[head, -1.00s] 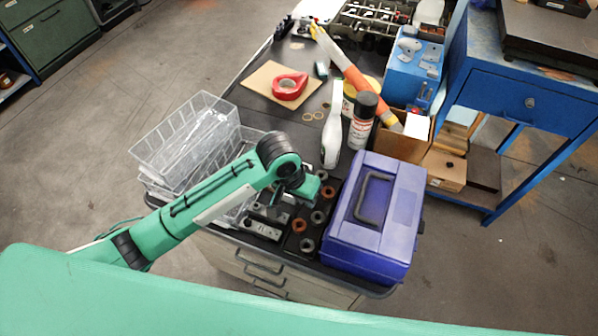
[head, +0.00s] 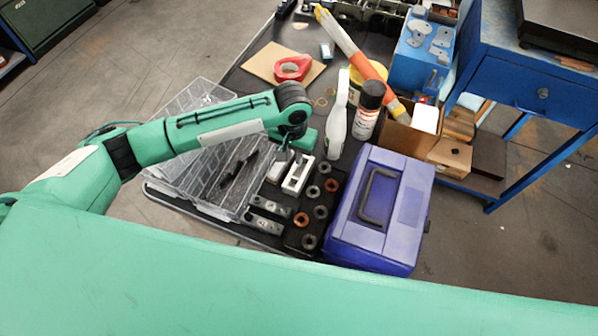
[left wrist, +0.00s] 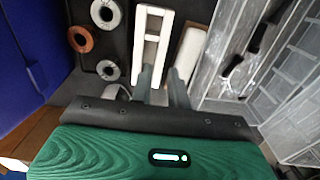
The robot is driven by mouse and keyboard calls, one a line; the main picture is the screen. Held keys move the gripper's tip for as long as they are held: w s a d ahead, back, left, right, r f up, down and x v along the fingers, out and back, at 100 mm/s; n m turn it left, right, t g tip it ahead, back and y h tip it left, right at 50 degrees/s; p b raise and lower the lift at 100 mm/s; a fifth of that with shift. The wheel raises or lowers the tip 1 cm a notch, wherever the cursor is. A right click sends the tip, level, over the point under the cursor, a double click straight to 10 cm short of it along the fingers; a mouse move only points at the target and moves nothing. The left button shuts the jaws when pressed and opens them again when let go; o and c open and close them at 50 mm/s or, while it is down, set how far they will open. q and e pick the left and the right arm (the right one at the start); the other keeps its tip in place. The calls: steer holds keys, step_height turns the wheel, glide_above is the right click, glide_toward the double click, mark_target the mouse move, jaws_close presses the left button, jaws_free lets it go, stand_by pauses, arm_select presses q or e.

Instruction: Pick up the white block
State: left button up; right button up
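Two pale pieces lie side by side on the dark bench top. One is a white slotted block (head: 297,176), also in the left wrist view (left wrist: 151,45). The other is a plain whitish block (head: 278,170), seen to its right in the left wrist view (left wrist: 190,48). My left gripper (left wrist: 161,72) is open, its two fingers apart near the ends of these blocks. In the head view my left wrist is just above and behind them, and its fingers are mostly hidden. I cannot tell whether they touch either block. My right gripper is not in view.
A black tray with several metal and copper rings (head: 302,219) lies beside the blocks, next to a purple toolbox (head: 402,222). A clear compartment case (head: 205,190) is on the left. A white spray bottle (head: 337,122) and a black-topped can (head: 367,112) stand behind.

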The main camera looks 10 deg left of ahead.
mark_target(293, 169)
arm_select(q)
step_height(293, 169, down, 7)
steer(key=shift+a+f+p, duration=0.1)
steer(key=shift+f+p, duration=0.05)
steer(key=shift+p, duration=0.55)
jaws_close()
